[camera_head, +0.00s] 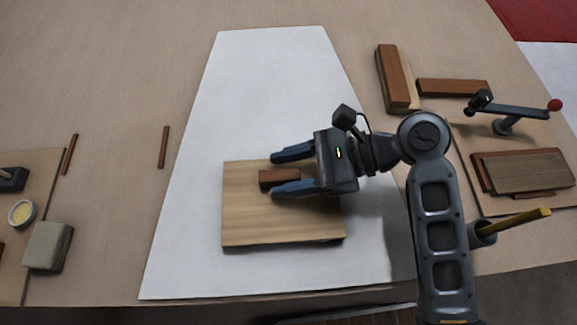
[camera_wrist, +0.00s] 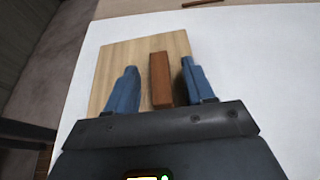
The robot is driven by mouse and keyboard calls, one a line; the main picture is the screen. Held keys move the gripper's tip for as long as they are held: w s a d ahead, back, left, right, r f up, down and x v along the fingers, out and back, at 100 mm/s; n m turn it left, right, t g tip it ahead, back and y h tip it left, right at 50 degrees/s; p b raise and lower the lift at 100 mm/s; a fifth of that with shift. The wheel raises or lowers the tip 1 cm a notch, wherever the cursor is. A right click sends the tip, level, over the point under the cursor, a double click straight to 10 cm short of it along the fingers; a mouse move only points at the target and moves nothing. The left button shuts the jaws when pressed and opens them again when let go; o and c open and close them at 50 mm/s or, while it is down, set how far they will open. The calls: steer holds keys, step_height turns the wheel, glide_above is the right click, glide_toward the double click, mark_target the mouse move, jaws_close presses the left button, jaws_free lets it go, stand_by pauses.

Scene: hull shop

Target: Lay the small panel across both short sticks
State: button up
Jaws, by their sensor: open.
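A square light-wood panel (camera_head: 240,220) lies on the white sheet, with a reddish-brown block (camera_head: 278,179) on top near its middle. In the wrist view the panel (camera_wrist: 110,65) has the block (camera_wrist: 160,80) upright in the picture between my fingers. My gripper (camera_head: 282,171) is open, with one blue finger on each side of the block and gaps visible in the wrist view. Two thin brown sticks lie apart on the left: one (camera_head: 164,147) on the bench beside the sheet, the other (camera_head: 69,154) by the left board's edge. Contact between fingers and panel is unclear.
The left board (camera_head: 37,180) holds a bowl (camera_head: 22,213) and a grey-green block (camera_head: 48,246). At right, another board (camera_head: 470,150) carries a brown panel (camera_head: 529,170) and a red-knobbed lever (camera_head: 520,109). Wooden blocks (camera_head: 452,88) lie behind. The white sheet's (camera_head: 270,80) far part is clear.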

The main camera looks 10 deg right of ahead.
steer(key=shift+d+r, duration=0.1)
steer(key=shift+r, duration=0.05)
steer(key=v, duration=0.7)
steer(key=shift+d, duration=0.15)
steer(key=shift+r, duration=0.1)
